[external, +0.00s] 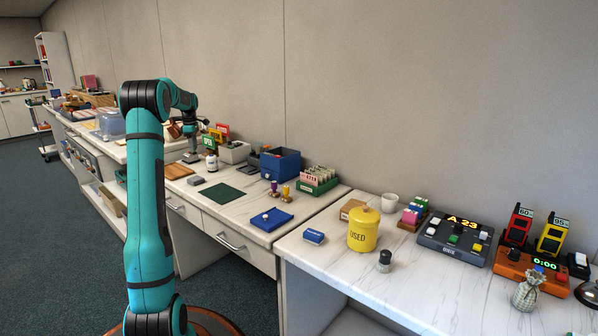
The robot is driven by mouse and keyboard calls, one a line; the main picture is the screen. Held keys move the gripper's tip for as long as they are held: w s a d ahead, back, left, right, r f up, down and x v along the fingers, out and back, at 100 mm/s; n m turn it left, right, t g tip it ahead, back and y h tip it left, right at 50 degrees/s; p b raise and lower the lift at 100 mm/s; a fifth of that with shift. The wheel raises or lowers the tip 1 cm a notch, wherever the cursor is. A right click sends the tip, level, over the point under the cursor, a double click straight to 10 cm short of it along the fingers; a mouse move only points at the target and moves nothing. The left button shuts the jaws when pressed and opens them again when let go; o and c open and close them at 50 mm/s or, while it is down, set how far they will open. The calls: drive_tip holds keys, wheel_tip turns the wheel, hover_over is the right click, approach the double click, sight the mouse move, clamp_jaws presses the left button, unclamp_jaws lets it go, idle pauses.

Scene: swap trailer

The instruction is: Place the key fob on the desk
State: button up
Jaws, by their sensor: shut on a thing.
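My arm rises at the left of the external view and reaches over the white marble-topped desk (238,212). My gripper (191,158) points down low over the far part of the desk, behind a white bottle with a dark top. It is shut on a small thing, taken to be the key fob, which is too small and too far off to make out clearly. Whether this thing touches the desk top, I cannot tell.
Near the gripper are a wooden board (177,171), a grey block (195,180), a white bottle (211,162) and a light box (234,152). A dark green mat (221,193), a blue tray (271,219) and a blue bin (281,163) stand nearer.

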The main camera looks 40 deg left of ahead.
sight(197, 169)
wheel_tip(197, 169, down, 9)
idle(0.5)
drive_tip(key=shift+f, duration=0.1)
drive_tip(key=o, duration=0.7)
drive_tip(key=shift+c, duration=0.2)
wheel_tip(197, 169, up, 12)
drive_tip(key=shift+f, duration=0.15)
drive_tip(key=shift+r, duration=0.25)
